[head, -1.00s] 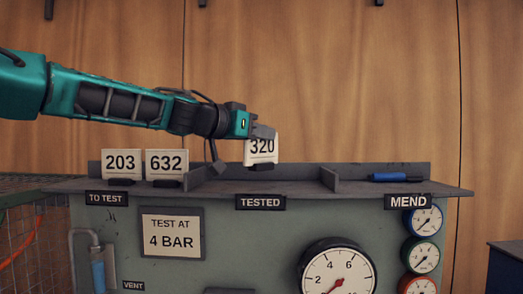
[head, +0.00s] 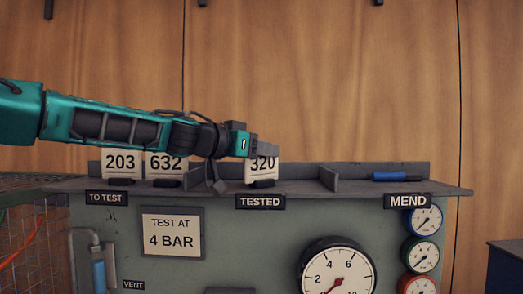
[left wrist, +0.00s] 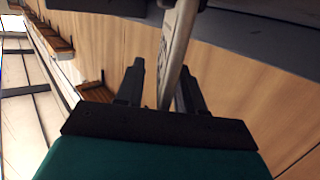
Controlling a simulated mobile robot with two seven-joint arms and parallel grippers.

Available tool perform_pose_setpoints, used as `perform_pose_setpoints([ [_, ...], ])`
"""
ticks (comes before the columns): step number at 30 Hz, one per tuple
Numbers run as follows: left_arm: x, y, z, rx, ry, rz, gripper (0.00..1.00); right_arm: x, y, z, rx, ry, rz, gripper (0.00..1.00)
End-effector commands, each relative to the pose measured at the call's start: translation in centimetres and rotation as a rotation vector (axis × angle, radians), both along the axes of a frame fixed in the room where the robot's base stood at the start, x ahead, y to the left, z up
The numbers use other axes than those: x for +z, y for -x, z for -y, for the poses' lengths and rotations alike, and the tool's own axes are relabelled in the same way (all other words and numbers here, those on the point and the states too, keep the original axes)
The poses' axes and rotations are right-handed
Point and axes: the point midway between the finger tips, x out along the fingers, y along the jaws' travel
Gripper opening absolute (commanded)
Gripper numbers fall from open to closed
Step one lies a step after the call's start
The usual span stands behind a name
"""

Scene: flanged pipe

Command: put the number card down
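The white number card 320 (head: 262,170) stands upright on its dark foot in the TESTED section of the shelf (head: 300,186), above the TESTED label (head: 260,202). My left gripper (head: 264,150) is at the card's top edge and covers part of it. In the left wrist view, the card (left wrist: 176,50) is seen edge-on between the two fingers (left wrist: 162,85). The fingers are apart, with a gap between the card and the left-hand finger. My right gripper is not in view.
Cards 203 (head: 121,163) and 632 (head: 163,163) stand in the TO TEST section at left, close below my left arm. Low dividers split the shelf. A blue pen (head: 397,177) lies in the MEND section. The shelf right of card 320 is clear.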

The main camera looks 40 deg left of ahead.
Motion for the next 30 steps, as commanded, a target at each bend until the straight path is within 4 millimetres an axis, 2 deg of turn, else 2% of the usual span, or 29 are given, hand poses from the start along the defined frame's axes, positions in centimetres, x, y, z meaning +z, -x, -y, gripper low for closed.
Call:
perform_pose_setpoints([
  [7,0.3,0.0,0.0,0.000,-0.002,0.000,0.38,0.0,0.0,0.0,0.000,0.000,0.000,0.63],
  [11,0.5,1.0,0.0,0.000,-0.003,0.001,0.38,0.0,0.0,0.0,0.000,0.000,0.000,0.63],
  [24,1.6,8.1,-0.7,0.001,-0.004,0.003,0.38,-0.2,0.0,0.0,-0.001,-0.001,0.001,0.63],
  [30,1.9,10.8,-0.9,0.001,-0.003,0.001,0.38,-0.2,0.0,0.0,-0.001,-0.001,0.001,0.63],
])
